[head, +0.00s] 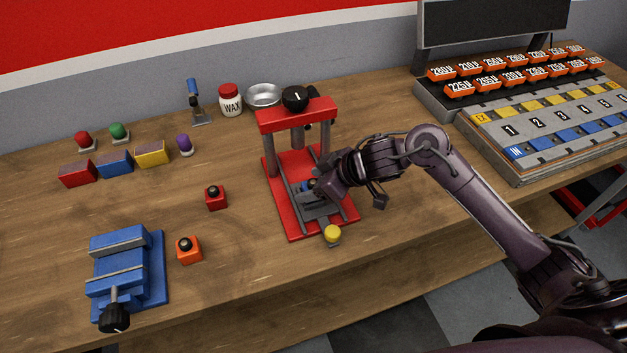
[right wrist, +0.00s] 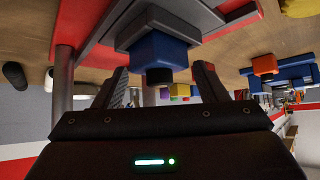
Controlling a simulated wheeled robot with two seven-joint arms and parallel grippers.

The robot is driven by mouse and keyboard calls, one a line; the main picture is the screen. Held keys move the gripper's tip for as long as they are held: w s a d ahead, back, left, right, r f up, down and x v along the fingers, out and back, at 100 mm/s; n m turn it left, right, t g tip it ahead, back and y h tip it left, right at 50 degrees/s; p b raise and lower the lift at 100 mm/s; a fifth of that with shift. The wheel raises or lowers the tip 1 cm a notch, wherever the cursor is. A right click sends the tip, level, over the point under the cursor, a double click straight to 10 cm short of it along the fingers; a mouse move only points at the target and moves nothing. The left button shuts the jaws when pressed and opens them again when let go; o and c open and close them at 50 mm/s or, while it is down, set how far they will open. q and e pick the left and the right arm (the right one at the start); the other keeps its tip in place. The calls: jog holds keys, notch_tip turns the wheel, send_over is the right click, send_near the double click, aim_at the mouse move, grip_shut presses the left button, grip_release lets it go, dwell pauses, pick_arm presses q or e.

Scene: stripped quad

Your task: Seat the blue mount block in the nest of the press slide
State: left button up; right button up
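The blue mount block (right wrist: 157,50) has a black knob on top. In the right wrist view, which is upside down, it sits at the grey nest (right wrist: 150,20) of the press slide; I cannot tell whether it is fully down. In the head view the block (head: 308,186) is mostly hidden by my right gripper (head: 322,188). The gripper's two fingers (right wrist: 162,88) stand apart on either side of the knob, with gaps showing, so it is open. The grey slide (head: 316,207) with its yellow knob (head: 333,235) extends out the front of the red press (head: 297,115). My left gripper is out of view.
A red block (head: 216,198) and an orange block (head: 188,250), each with a black knob, stand left of the press. A blue vise (head: 125,265) is at front left. A wax jar (head: 231,101) and metal bowl (head: 263,95) stand behind.

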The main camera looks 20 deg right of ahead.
jog(key=shift+o, duration=1)
jog(key=shift+r, duration=0.3)
jog(key=v, duration=1.2)
